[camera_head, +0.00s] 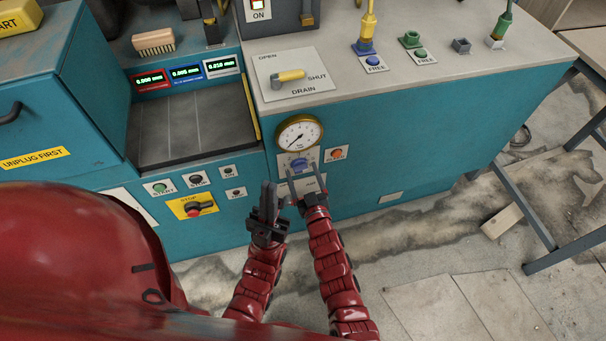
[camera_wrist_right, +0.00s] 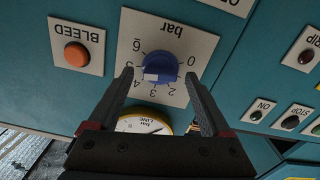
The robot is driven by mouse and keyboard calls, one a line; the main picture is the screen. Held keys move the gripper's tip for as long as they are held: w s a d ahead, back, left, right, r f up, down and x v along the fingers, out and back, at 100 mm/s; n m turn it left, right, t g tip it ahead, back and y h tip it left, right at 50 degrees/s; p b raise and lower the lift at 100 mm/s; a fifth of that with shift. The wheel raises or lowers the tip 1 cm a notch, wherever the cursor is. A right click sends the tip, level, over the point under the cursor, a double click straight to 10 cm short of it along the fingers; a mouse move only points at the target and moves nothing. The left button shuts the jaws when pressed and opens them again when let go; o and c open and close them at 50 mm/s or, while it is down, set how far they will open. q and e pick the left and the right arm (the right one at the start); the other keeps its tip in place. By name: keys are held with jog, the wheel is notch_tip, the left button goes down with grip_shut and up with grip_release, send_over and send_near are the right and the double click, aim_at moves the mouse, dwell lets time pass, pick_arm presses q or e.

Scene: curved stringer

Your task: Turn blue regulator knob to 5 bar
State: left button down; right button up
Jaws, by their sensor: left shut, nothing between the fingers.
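The blue regulator knob (camera_head: 299,164) sits on a white plate below the round gauge on the teal panel. In the right wrist view, which is upside down, the knob (camera_wrist_right: 161,66) shows a dial marked 0 to 6 bar. Its white mark faces lower left, roughly towards 4; the exact reading is unclear. My right gripper (camera_head: 303,172) is open, with its fingers (camera_wrist_right: 158,76) apart on either side of the knob; contact cannot be told. My left gripper (camera_head: 268,188) is shut and empty, left of the right one, in front of the panel.
The brass-rimmed gauge (camera_head: 299,133) is just above the knob. An orange BLEED button (camera_head: 337,154) is close on its right. START and STOP buttons (camera_head: 196,180) and a red stop switch (camera_head: 199,209) lie left. The yellow DRAIN lever (camera_head: 288,76) is on top.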

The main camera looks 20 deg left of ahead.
jog(key=v, duration=1.7)
jog(key=shift+d, duration=0.2)
jog(key=shift+s, duration=0.15)
